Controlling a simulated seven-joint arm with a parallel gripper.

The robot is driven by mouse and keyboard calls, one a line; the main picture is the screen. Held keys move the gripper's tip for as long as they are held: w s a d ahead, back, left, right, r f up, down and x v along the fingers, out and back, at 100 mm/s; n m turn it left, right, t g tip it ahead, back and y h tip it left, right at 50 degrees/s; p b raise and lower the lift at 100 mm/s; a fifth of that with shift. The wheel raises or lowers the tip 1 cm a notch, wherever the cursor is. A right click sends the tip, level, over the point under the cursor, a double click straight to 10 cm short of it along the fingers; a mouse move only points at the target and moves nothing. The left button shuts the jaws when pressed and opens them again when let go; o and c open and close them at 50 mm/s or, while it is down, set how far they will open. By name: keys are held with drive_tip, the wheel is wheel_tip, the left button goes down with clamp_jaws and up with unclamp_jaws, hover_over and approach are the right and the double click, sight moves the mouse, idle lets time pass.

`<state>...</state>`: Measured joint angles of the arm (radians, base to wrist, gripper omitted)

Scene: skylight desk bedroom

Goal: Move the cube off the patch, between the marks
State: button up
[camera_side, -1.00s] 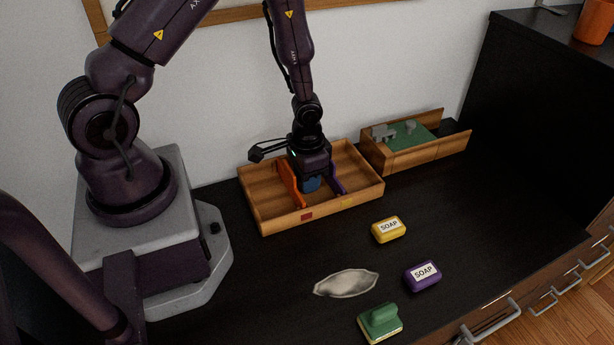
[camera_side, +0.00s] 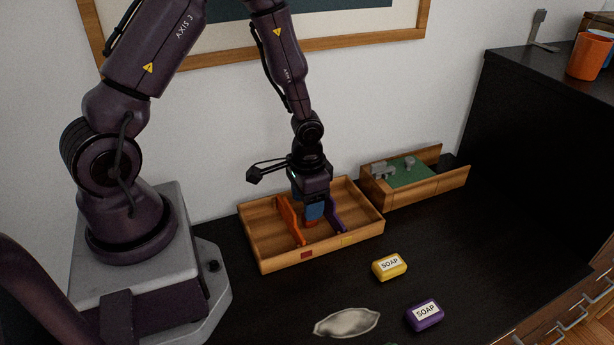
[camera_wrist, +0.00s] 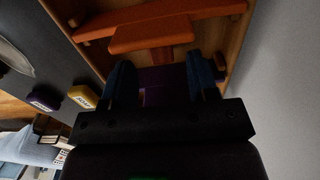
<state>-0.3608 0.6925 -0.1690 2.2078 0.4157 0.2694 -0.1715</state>
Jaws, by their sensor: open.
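A shallow wooden tray (camera_side: 262,251) holds an orange upright piece (camera_side: 289,220) on the left and a purple one (camera_side: 336,216) on the right. My gripper (camera_side: 314,212) points down between them, its blue fingers low in the tray. A small red-orange area (camera_side: 311,224) shows just below the fingertips; I cannot tell whether it is patch or cube. In the wrist view my gripper (camera_wrist: 160,80) is open, with a purple surface (camera_wrist: 158,76) showing between its fingers. I cannot make out a separate cube. A red mark (camera_side: 306,254) and a yellow mark (camera_side: 347,240) are on the tray's front wall.
A second wooden box (camera_side: 425,188) with a green floor and grey pieces stands behind right. A yellow soap (camera_side: 389,267), a purple soap (camera_side: 424,314) and a pale flat object (camera_side: 347,323) lie in front.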

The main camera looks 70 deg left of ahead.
wheel_tip(320, 180, up, 21)
drive_tip(key=s+d+t+y, duration=0.1)
drive_tip(key=s+d+t, duration=0.1)
drive_tip(key=s, duration=0.1)
drive_tip(key=s+d+r+t+h, duration=0.1)
drive_tip(key=s+d+r+t, duration=0.2)
drive_tip(key=s+r, duration=0.5)
drive_tip(key=shift+d+r+t, duration=0.3)
drive_tip(key=shift+d+r, duration=0.25)
drive_tip(key=shift+d, duration=0.15)
